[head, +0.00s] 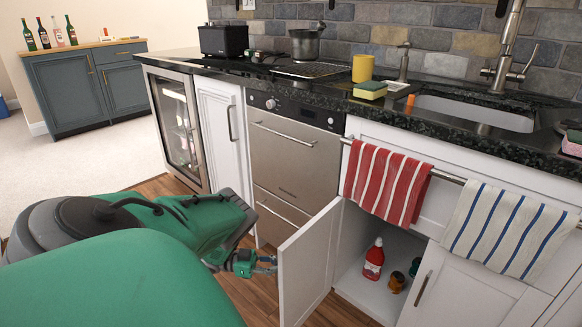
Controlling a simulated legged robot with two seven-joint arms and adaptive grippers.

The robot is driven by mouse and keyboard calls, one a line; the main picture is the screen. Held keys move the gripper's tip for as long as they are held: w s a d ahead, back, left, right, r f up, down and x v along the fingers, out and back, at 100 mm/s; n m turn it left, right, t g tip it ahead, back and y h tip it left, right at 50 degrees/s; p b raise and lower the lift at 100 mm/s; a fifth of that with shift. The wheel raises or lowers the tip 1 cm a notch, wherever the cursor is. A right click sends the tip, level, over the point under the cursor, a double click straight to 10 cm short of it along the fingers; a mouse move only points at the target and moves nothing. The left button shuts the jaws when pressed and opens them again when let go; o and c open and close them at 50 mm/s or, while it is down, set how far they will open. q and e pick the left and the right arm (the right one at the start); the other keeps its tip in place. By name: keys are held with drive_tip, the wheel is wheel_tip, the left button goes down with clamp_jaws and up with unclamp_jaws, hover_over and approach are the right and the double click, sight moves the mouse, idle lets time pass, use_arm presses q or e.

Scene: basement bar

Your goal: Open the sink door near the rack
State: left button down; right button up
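The left sink cabinet door (309,266) is white and stands swung wide open, out from the cabinet below the sink (472,113). The right sink door (463,290) is shut and has a vertical handle. The towel rack (450,178) runs across the cabinet front above the doors. It holds a red-and-white striped towel (387,181) and a white towel with blue stripes (509,229). My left gripper (266,264) is low, close to the outer side of the open door. Its fingers are small in view, and whether they touch the door is unclear. My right gripper is out of view.
Inside the open cabinet are a red bottle (374,260) and small dark containers. A steel oven (294,159) and a glass-door fridge (176,125) stand to the left. The counter (400,105) holds a yellow cup (362,68) and sponges. Wooden floor lies below.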

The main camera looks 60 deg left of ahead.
use_arm(q)
drive_tip(key=a+b, duration=0.1)
drive_tip(key=a, duration=0.1)
drive_tip(key=s+a+b, duration=0.1)
drive_tip(key=shift+a+f, duration=0.15)
drive_tip(key=shift+a, duration=0.25)
drive_tip(key=c, duration=1.6)
unclamp_jaws()
drive_tip(key=shift+a, duration=0.2)
drive_tip(key=shift+w, duration=0.1)
drive_tip(key=v, duration=0.7)
drive_tip(key=shift+s+a, duration=0.2)
drive_tip(key=shift+w, duration=0.1)
